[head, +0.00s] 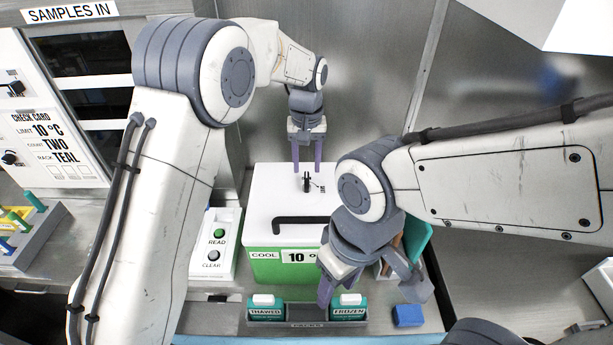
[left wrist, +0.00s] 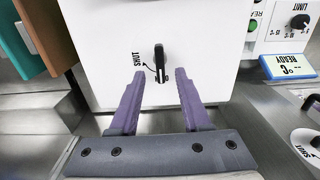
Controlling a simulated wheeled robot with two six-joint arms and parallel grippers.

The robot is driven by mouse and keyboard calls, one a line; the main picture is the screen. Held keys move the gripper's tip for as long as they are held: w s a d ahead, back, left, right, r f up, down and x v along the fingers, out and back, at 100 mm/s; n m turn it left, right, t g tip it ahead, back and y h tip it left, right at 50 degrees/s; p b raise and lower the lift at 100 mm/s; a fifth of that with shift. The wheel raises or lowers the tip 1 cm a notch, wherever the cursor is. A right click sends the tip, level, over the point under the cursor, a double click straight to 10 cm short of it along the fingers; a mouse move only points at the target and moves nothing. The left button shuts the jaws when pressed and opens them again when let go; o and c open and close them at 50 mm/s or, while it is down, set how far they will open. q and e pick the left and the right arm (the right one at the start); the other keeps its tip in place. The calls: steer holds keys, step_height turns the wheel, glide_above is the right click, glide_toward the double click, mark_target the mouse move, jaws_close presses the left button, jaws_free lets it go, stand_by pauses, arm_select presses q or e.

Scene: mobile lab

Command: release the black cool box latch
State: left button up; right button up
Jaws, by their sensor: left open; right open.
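The cool box (head: 262,205) has a white lid, a green front and a "COOL 10" label. Its black latch (head: 307,182) stands on the lid, behind a black handle bar (head: 300,219). In the left wrist view the latch (left wrist: 160,63) points away from me, with "SHUT" and a curved arrow printed beside it. My left gripper (head: 308,168) is open, pointing down by the lid's rear part; in its wrist view its purple fingers (left wrist: 157,76) lie either side of the latch, apart from it. My right gripper (head: 372,297) is open and empty in front of the box.
THAWED (head: 266,312) and FROZEN (head: 348,311) holders stand before the box. A blue block (head: 408,315) lies to their right. A READ/CLEAR button panel (head: 217,245) stands left of the box, and a teal-sided holder (head: 417,243) stands right of it. The metal wall is close behind.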

mark_target(307, 180)
arm_select(q)
step_height(307, 180, up, 6)
steer(key=shift+b, duration=0.4)
arm_select(e)
steer(key=shift+f, duration=0.6)
arm_select(q)
steer(key=shift+s, duration=0.1)
steer(key=s+r+m, duration=0.1)
steer(key=s+m, duration=0.3)
steer(key=s, duration=1.1)
steer(key=s+a+f+m, duration=0.1)
steer(key=s+a+f, duration=0.1)
steer(key=s, duration=0.6)
steer(key=s+a+f+m+h+b, duration=0.1)
steer(key=s+a+f+m, duration=0.1)
steer(key=s, duration=0.7)
steer(key=shift+a+f+m, duration=0.3)
steer(key=shift+a+f, duration=0.25)
arm_select(e)
steer(key=shift+f, duration=0.65)
arm_select(q)
steer(key=shift+s, duration=0.1)
arm_select(e)
steer(key=shift+o, duration=0.2)
